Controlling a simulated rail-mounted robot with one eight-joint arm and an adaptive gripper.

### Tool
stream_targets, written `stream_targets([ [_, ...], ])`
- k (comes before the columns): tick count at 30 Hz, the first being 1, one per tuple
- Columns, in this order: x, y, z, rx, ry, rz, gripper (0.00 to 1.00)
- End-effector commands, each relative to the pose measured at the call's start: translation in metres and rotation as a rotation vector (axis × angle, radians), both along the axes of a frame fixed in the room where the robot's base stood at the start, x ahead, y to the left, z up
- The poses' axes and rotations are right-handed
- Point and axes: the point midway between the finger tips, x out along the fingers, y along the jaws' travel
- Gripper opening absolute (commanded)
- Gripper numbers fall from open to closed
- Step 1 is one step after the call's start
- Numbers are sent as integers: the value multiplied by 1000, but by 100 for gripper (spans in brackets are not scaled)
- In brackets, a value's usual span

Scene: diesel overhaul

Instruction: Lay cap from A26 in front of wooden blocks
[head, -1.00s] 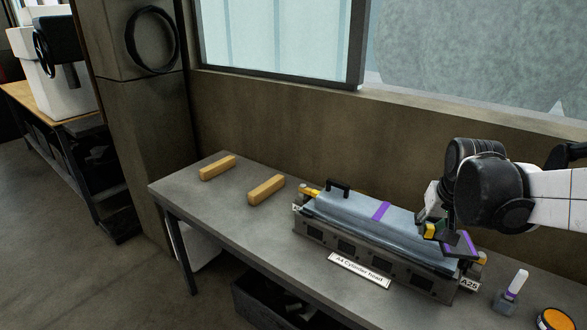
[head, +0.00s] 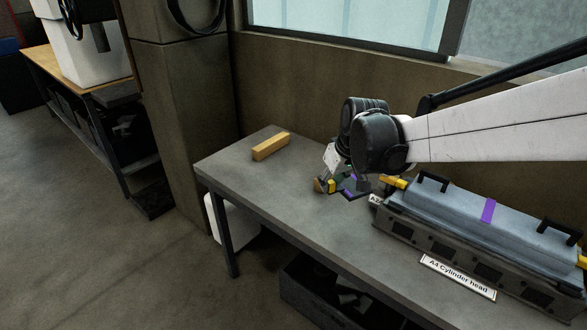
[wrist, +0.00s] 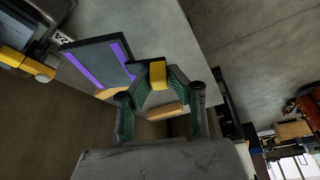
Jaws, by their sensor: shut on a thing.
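My gripper (head: 336,186) is shut on the cap (wrist: 95,62), a dark flat piece with purple bands and a yellow grip. In the wrist view the yellow grip (wrist: 157,75) sits between the fingertips. In the head view the cap (head: 357,188) is partly hidden and is held above the bench, left of the cylinder head. One wooden block (head: 271,146) lies toward the bench's far left. The other is mostly hidden behind my gripper; parts of wood (wrist: 165,110) show beyond the fingers in the wrist view. I cannot tell the cap's exact height.
The cylinder head (head: 465,250), labelled A4, stands on the bench at right with black handles and yellow end pieces. The grey bench top (head: 240,180) is clear in front of the visible block and toward its left front edge. A wall and window rise behind.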

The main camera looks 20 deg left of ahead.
Motion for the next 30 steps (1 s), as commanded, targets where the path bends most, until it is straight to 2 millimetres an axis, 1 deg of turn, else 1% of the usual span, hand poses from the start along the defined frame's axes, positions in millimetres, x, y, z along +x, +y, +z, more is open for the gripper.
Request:
stream_targets([
  [1, -4, 29, -10, 2, -1, 66, 0],
  [3, -10, 63, -19, 2, -2, 151, 0],
  [6, -21, 104, -30, 5, -5, 253, 0],
  [9, -30, 133, -39, 6, -8, 329, 0],
  [12, -37, 152, -44, 8, -8, 377, 0],
  [14, -38, 158, -46, 8, -9, 394, 0],
  [17, -33, 162, -51, 9, -10, 405, 0],
  [20, -18, 160, -60, 9, -10, 405, 0],
  [30, 48, 152, -99, 10, -11, 403, 0],
])
